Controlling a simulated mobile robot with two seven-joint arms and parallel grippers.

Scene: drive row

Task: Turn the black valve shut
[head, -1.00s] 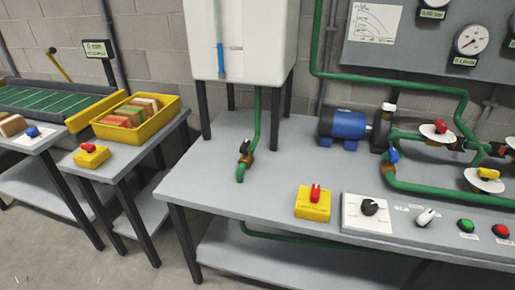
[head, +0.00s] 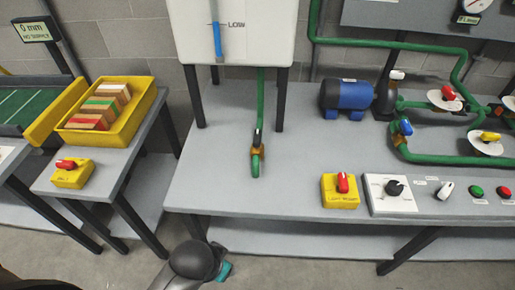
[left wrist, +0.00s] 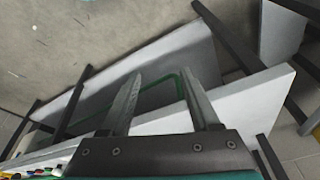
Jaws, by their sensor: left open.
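The black valve (head: 258,138) is a small black lever on a brass body, on the green pipe that comes down from the white tank. In the head view it is left of centre above the grey bench, and its lever looks roughly in line with the pipe. My left gripper (left wrist: 160,85) shows in the left wrist view with its two fingers apart and nothing between them. It points down past the bench edges toward the floor, away from the valve. The valve cannot be made out in the left wrist view. My right gripper is not in view.
The white tank (head: 238,40) stands on dark legs behind the valve. A yellow box with a red switch (head: 341,190) and a panel with a black knob (head: 393,188) sit at the bench front. The bench top (head: 205,170) left of the pipe is clear.

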